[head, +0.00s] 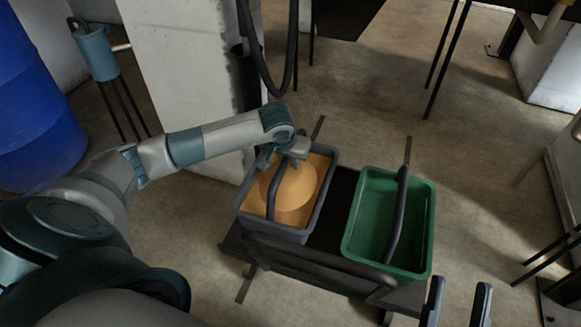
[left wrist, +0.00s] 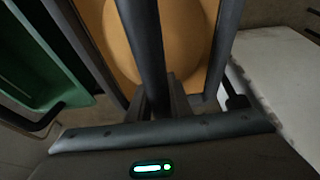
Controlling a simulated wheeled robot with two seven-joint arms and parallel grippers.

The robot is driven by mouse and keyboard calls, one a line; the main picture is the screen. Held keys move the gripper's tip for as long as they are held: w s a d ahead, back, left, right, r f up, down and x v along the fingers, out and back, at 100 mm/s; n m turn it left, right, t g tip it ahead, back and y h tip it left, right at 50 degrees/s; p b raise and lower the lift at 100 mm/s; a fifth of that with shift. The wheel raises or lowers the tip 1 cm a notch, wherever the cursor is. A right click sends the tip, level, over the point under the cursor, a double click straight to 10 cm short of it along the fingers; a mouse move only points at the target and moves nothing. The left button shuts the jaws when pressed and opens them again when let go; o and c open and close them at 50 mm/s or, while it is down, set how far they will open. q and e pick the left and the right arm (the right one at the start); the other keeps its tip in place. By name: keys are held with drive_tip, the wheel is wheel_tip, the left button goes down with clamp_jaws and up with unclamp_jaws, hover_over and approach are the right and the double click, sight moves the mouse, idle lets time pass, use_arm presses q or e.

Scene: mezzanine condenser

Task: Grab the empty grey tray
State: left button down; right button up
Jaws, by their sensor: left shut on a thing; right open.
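A grey tray (head: 239,207) with a dark arched handle (head: 272,196) stands on the left of a low dark stand. It is not empty: its inside is tan, with a large round orange-tan thing (head: 301,190) in it. My left gripper (head: 296,156) is over the tray, shut on its handle. In the left wrist view the handle (left wrist: 145,45) runs down between the fingers, over the round thing (left wrist: 120,40). A green tray (head: 372,225) with a dark handle stands to the right and looks empty. My right gripper (head: 458,292) is open and empty, at the bottom right.
The dark stand (head: 336,206) carries both trays. A pale pillar (head: 183,75) with a hanging black hose (head: 270,80) rises close behind the grey tray. A blue barrel (head: 35,120) stands at the left. The floor right of the green tray is mostly clear.

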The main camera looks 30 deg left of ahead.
use_arm(q)
wheel_tip(320, 180, up, 4)
drive_tip(key=shift+w+r, duration=0.1)
drive_tip(key=shift+w, duration=0.05)
drive_tip(key=shift+r+p, duration=0.4)
drive_tip(key=shift+r, duration=0.5)
use_arm(e)
drive_tip(key=shift+w+a+f+g, duration=0.1)
drive_tip(key=shift+a+f+g, duration=0.1)
drive_tip(key=shift+f+g, duration=0.4)
drive_tip(key=shift+w+a+f+g, duration=0.1)
drive_tip(key=shift+a+f+g, duration=0.15)
drive_tip(key=shift+f, duration=0.55)
drive_tip(key=shift+d+r, duration=0.1)
use_arm(q)
drive_tip(key=shift+r, duration=0.1)
use_arm(e)
drive_tip(key=shift+w, duration=0.15)
